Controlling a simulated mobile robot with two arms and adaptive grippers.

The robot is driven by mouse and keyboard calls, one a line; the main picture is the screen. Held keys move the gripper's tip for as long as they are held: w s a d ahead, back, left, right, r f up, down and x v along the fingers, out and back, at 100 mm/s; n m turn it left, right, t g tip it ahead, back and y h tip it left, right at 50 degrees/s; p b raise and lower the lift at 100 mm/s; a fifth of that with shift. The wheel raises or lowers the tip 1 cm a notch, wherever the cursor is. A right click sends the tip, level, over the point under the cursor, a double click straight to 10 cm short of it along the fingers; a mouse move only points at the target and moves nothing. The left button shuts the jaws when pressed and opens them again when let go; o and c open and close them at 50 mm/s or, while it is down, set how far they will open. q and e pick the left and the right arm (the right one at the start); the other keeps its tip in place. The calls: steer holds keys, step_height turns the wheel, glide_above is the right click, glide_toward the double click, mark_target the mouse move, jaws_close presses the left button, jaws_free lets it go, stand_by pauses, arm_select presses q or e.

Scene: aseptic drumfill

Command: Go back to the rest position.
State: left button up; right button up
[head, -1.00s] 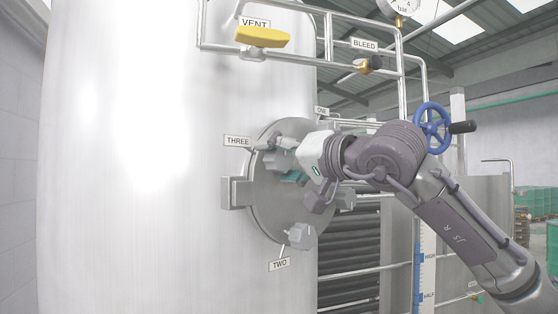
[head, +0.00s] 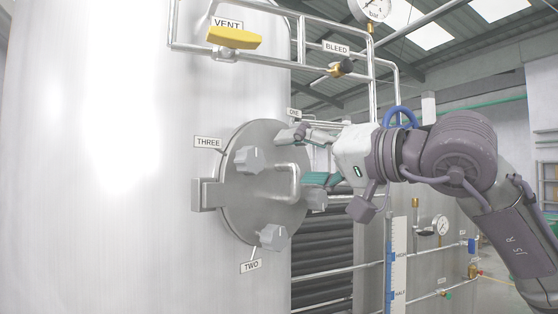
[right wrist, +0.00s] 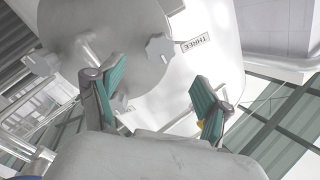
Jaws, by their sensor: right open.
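My right gripper (head: 305,158) is open and empty, to the right of the round steel hatch (head: 262,207) on the tank. Its green-padded fingers also show spread in the right wrist view (right wrist: 155,98), with nothing between them. The grey knob by label THREE (head: 249,159) is in full view and clear of the fingers; it also shows in the right wrist view (right wrist: 160,48). The knob by label TWO (head: 273,237) is at the hatch's lower edge. The bent hatch handle (head: 292,169) is close to my fingers in the picture. My left gripper is not in view.
A yellow VENT lever (head: 234,38) and a BLEED valve (head: 342,68) sit on pipes above the hatch. A blue handwheel (head: 400,116) is partly hidden behind my right arm.

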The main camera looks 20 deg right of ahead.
steer(key=shift+s+d, duration=0.15)
steer(key=shift+s, duration=0.2)
